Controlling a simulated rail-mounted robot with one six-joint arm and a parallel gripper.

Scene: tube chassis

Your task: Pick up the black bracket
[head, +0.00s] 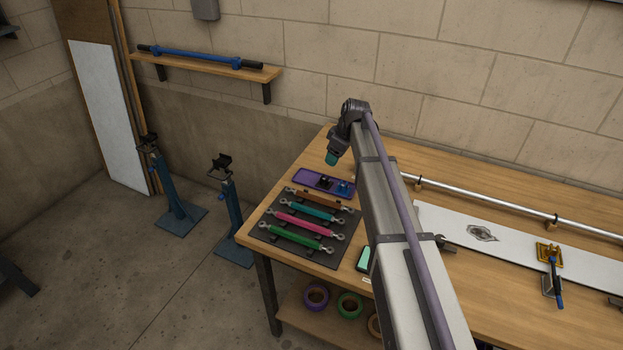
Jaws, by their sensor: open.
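A small black part, which looks like the black bracket (325,183), sits in a shallow purple tray (304,178) at the back left of the workbench. A blue part (345,188) lies beside it at the tray's right end. My gripper (332,160) hangs from the end of my arm above the tray, apart from the parts. It is open, with nothing visible in it. Its fingers are too small to make out clearly.
A dark mat (267,231) with several coloured rods lies in front of the tray. A phone-like device (364,258) lies near the bench's front edge. A metal tube (480,205), white board (450,232) and yellow clamp (549,254) are to the right. Blue stands (234,225) stand left of the bench.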

